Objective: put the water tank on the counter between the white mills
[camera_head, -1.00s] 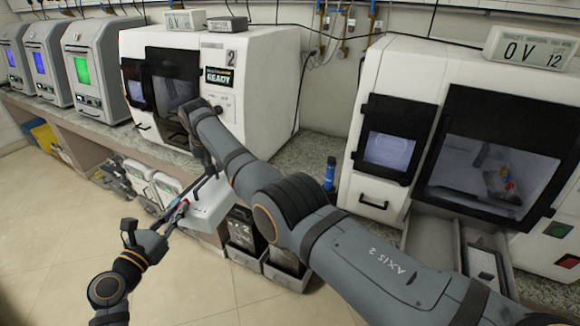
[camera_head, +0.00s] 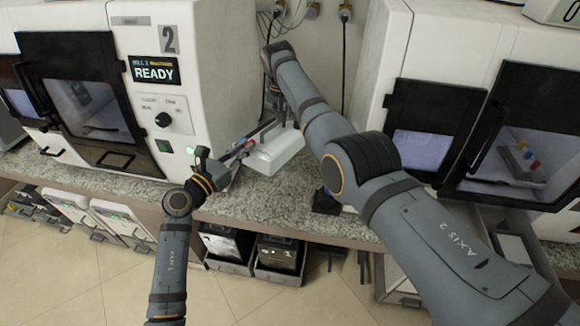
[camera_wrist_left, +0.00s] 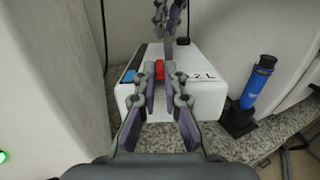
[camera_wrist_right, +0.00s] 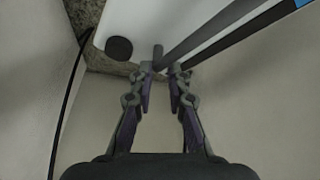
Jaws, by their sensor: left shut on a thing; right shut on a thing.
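The water tank (camera_head: 278,153) is a white box with a red part and "2 L" on it, shown in the left wrist view (camera_wrist_left: 205,92). It is over the counter (camera_head: 262,203), in the gap between the left white mill (camera_head: 222,75) and the right white mill (camera_head: 425,45). My left gripper (camera_head: 243,148) is shut on the tank's near side, by the red part. My right gripper (camera_wrist_right: 165,72) is shut on a dark bar of the tank at the far side. I cannot tell whether the tank's underside touches the counter.
A blue bottle-like thing in a dark holder (camera_wrist_left: 250,97) stands on the counter right of the tank. Cables hang on the wall behind. Dark bins (camera_head: 280,256) sit under the counter. Bare counter shows in front of the tank.

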